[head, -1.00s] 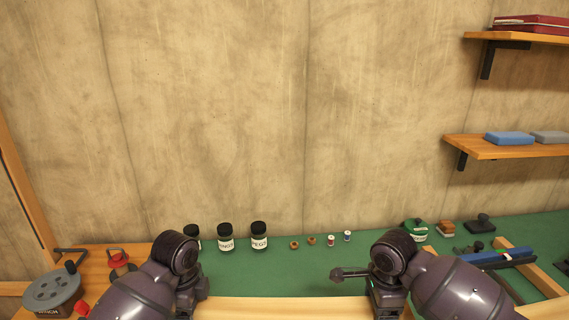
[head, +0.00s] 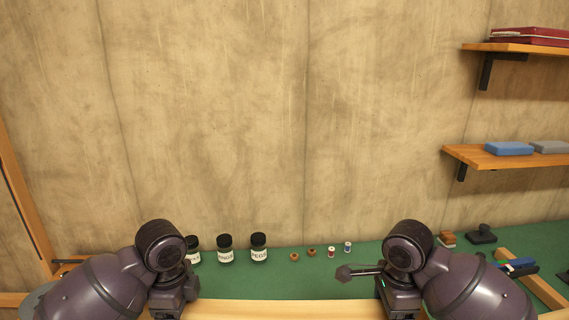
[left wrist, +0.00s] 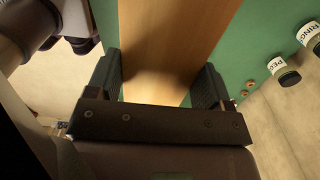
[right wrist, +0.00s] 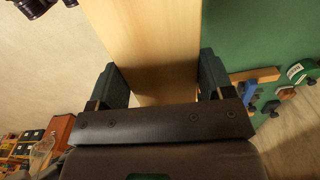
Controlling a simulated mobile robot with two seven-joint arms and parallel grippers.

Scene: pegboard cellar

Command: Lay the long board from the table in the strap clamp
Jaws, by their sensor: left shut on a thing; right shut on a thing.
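The long board (head: 285,311) is a pale wooden plank along the bottom of the head view, at the near side of the green-topped table. My left gripper (left wrist: 158,85) is shut on the board, with one finger at each long edge in the left wrist view. My right gripper (right wrist: 163,82) is shut on it the same way in the right wrist view. In the head view my wrists hide the fingertips. The strap clamp, with wooden rails (head: 536,289) and a blue bar (head: 520,268), lies at the right, partly hidden by my right arm.
Labelled jars (head: 259,248) and small rings and spools (head: 332,252) stand at the back of the green table top (head: 300,283). A black-handled block (head: 482,235) lies beyond the clamp. Shelves (head: 510,155) are on the right wall. The green surface between my wrists is mostly clear.

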